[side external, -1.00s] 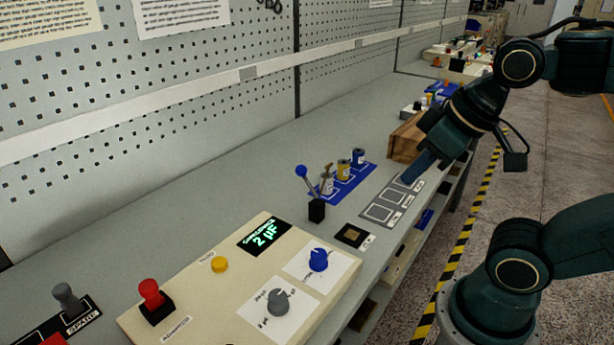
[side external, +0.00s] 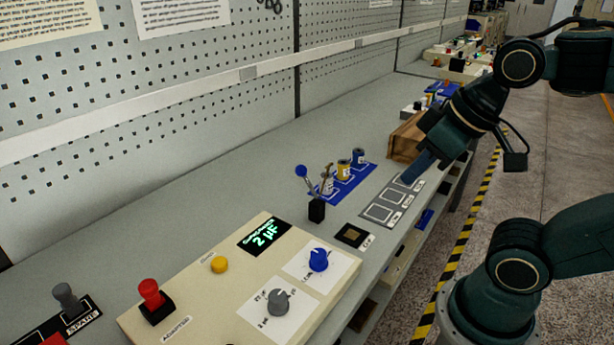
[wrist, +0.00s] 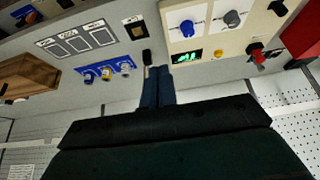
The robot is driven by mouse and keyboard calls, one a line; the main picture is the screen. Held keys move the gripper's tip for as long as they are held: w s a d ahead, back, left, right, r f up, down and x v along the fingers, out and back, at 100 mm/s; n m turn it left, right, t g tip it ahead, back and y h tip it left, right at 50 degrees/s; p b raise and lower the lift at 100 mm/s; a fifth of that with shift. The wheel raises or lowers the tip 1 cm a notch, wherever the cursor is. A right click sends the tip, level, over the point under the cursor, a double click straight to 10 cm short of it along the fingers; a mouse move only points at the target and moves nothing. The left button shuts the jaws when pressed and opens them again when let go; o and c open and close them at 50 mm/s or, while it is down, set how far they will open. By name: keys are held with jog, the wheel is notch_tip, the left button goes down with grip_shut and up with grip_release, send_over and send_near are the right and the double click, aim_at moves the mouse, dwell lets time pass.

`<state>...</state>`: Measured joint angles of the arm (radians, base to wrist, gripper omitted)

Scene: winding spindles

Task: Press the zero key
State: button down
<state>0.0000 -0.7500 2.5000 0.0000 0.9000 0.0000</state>
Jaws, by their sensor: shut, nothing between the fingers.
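The likely zero key is a round yellow button (side external: 219,264) on the cream control panel (side external: 190,290), beside a small label too blurred to read. It also shows in the wrist view (wrist: 218,53), up and to the right of my fingertips. The panel's green display (side external: 264,236) reads 2 µF. My gripper (side external: 413,172) is shut and empty, with its blue fingers over the far framed pads, well away from the button. In the wrist view my fingers (wrist: 158,72) lie together.
A red-knobbed lever (side external: 150,292), a grey dial (side external: 278,301) and a blue dial (side external: 318,259) share the panel. A wooden box (side external: 406,139) is behind.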

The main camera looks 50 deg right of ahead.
jog(key=shift+w, duration=0.15)
jog(key=n+t+y, duration=0.2)
jog(key=n+t, duration=0.1)
jog(key=n, duration=0.8)
send_over(224, 264)
notch_tip(224, 264, down, 8)
jog(key=shift+f, duration=0.3)
jog(key=shift+f, duration=4.25)
